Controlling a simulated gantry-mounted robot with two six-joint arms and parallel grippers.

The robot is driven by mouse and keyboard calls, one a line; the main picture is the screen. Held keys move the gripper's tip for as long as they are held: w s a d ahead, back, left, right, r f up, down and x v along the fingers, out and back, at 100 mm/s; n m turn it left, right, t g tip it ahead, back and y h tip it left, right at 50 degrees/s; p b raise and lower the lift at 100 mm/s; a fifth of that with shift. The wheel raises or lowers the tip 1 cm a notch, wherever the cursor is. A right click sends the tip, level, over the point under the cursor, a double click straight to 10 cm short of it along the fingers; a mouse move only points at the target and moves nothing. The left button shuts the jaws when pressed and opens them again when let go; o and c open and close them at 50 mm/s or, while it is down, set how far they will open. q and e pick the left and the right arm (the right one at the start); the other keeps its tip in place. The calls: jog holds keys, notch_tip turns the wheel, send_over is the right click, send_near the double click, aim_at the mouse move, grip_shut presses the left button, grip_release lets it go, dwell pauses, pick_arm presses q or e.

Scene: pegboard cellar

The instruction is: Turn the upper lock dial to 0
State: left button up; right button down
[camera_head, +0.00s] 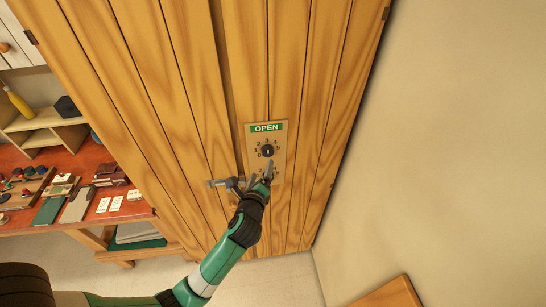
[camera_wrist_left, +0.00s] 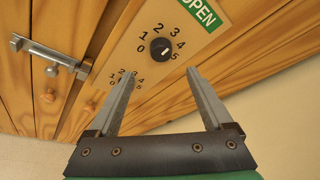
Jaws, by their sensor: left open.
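The upper lock dial (camera_head: 267,150) is a round black knob on a tan plate, under a green OPEN sign (camera_head: 265,127). In the left wrist view the upper dial (camera_wrist_left: 161,48) is ringed by numbers from 0 to 5. It bears a white mark, but the number it points to is hard to tell. My left gripper (camera_head: 260,175) is open and empty just below the upper dial, apart from it. In the left wrist view its fingers (camera_wrist_left: 161,73) are spread wide. My right gripper is not in view.
The plate is on a plank door (camera_head: 180,110). A metal bolt latch (camera_wrist_left: 45,52) is left of the plate. A red-topped workbench (camera_head: 20,225) with small items stands at the left. A bare wall (camera_head: 450,130) is at the right, with a wooden piece (camera_head: 390,295) below.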

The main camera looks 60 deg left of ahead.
aim_at(267, 154)
pick_arm(q)
jog(key=b+x, duration=0.3)
jog(key=x, duration=0.8)
jog(key=shift+w, duration=0.15)
jog(key=shift+r, duration=0.1)
jog(key=shift+d, duration=0.1)
grip_shut()
